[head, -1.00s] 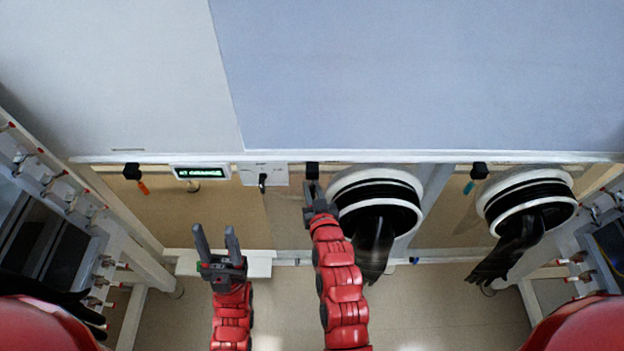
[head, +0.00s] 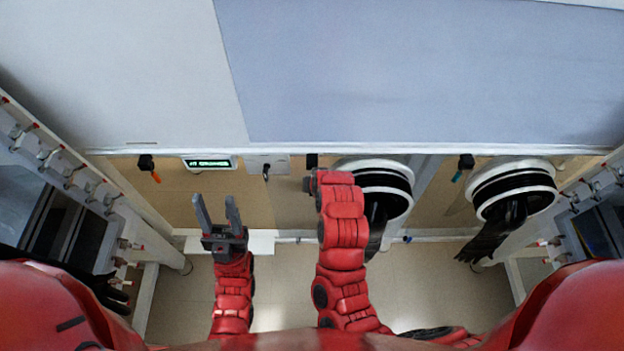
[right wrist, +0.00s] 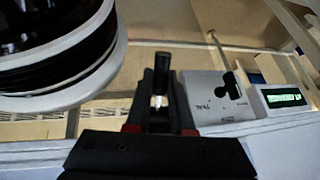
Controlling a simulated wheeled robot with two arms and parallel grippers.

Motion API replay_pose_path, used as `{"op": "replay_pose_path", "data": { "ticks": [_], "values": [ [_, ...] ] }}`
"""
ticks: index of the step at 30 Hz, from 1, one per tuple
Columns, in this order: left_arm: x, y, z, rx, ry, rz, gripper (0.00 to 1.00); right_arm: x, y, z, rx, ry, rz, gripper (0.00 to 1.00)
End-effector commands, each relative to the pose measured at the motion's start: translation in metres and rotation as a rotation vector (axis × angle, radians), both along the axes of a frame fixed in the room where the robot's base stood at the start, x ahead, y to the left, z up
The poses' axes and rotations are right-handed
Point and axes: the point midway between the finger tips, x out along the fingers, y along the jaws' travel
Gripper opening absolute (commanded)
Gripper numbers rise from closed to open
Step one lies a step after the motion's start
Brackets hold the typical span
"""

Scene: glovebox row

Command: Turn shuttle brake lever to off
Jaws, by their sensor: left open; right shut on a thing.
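My right gripper (right wrist: 160,105) is shut on a small black handle (right wrist: 161,68) with a pale stem, which stands between its fingertips in the right wrist view. I take this handle to be the shuttle brake lever, but no label on it shows. In the head view my right wrist hides most of the handle and fingers, just below a black block (head: 312,160) on the panel. My left gripper (head: 218,220) is open and empty, pointing at the panel, in front of a white ledge.
A white box with a black switch (head: 266,172) and a green-lit display (head: 208,163) sit left of my right gripper. A round glove port (head: 385,185) is close on its right, with another (head: 515,190) farther right. Orange-handled (head: 147,166) and teal-handled (head: 464,166) fixtures flank them.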

Motion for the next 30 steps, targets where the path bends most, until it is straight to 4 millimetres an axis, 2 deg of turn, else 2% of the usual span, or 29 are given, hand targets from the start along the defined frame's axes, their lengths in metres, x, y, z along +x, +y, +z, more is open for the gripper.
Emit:
{"op": "replay_pose_path", "data": {
  "ticks": [19, 20, 24, 30],
  "values": [
    [0.0, 0.0, 0.0019, 0.0, 0.0, 0.0, 0.5, -0.0009, 0.0002, 0.0021, 0.0, 0.049, 0.0, 0.0],
    [-0.0001, 0.0, 0.002, 0.0, 0.0, 0.0, 0.5, -0.0009, 0.0002, 0.0021, 0.0, 0.049, 0.0, 0.26],
    [0.0, 0.0, 0.002, 0.0, 0.0, 0.0, 0.5, -0.0009, 0.0002, 0.0021, 0.0, 0.049, 0.0, 0.51],
    [0.0, 0.0, 0.002, 0.0, 0.0, 0.0, 0.5, -0.0009, 0.0002, 0.0021, 0.0, 0.048, -0.001, 0.51]
  ]
}}
